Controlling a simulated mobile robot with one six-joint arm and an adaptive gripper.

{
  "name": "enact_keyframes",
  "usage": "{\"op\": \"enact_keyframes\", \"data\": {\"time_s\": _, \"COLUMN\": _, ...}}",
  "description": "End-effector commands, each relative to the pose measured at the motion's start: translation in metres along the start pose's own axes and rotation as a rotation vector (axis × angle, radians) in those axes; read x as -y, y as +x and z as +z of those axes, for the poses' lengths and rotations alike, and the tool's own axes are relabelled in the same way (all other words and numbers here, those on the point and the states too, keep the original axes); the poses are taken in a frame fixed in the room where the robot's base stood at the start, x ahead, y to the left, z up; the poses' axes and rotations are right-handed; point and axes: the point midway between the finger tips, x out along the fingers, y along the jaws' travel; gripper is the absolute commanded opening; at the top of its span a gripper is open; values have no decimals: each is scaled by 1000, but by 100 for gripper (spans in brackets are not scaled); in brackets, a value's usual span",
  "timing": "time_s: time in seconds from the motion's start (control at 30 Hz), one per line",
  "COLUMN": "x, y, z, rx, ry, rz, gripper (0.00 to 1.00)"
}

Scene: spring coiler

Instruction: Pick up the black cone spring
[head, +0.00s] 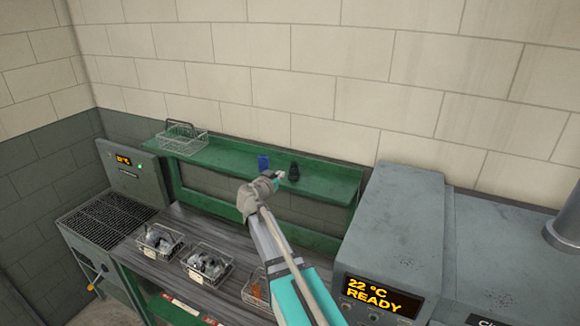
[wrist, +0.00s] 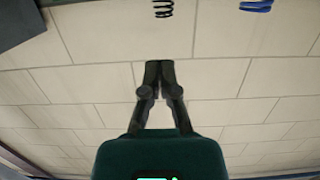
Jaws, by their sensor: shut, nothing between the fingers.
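The black cone spring (head: 293,172) stands on the green shelf in the head view, right of a blue spring. In the wrist view the black spring (wrist: 163,9) shows as dark coils at the top edge, partly cut off. My gripper (head: 278,175) is just left of the black spring in the head view; the gap in depth is hard to tell there. In the wrist view my gripper (wrist: 159,65) is shut with its fingertips together and nothing held, apart from the spring in the picture.
The blue spring (head: 263,162) stands on the green shelf (head: 325,183); an empty wire basket (head: 180,140) is at its left end. Wire baskets of parts (head: 206,264) stand on the bench below. A grey machine with a lit display (head: 385,290) stands at right.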

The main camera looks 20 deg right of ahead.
Motion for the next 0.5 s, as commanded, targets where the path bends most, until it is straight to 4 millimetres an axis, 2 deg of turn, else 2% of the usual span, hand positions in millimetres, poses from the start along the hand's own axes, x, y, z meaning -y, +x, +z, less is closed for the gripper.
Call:
{"op": "enact_keyframes", "data": {"time_s": 0.27, "x": 1, "y": 19, "z": -3, "rx": 1, "ry": 0, "rz": 1, "gripper": 0}}
{"op": "enact_keyframes", "data": {"time_s": 0.5, "x": 2, "y": 51, "z": -8, "rx": 0, "ry": 0, "rz": 1, "gripper": 0}}
